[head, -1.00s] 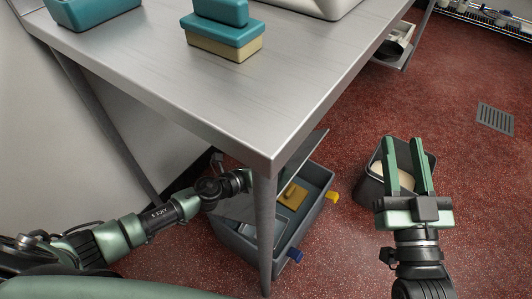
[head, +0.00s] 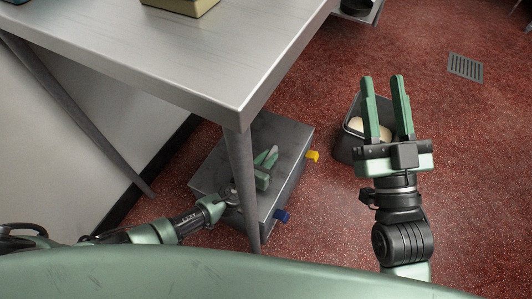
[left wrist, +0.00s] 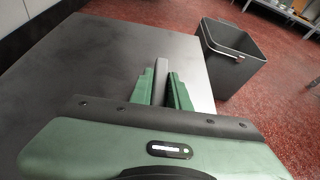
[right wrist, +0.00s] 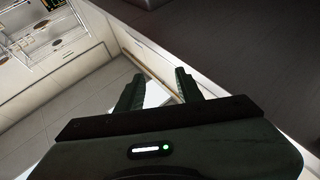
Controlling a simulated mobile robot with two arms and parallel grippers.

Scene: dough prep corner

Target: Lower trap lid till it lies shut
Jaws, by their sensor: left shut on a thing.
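The trap (head: 288,195) is a grey box on the floor under the table corner, with blue and yellow tabs on its right side. Its grey lid (head: 285,130) lies flat across the top and hides the inside; in the left wrist view the lid (left wrist: 100,65) fills the left and middle. No gap shows under it, though the far edges are partly out of sight. My left gripper (head: 268,160) is over the lid, shut on a grey bar (left wrist: 160,72) that looks like the lid's handle. My right gripper (head: 384,84) is open and empty, raised to the right.
The steel table (head: 190,65) overhangs the trap, and its leg (head: 243,185) stands in front of the lid. A dark bin (head: 345,148) with pale contents stands right of the trap. A floor grate (head: 466,68) lies farther back. Red floor at right is clear.

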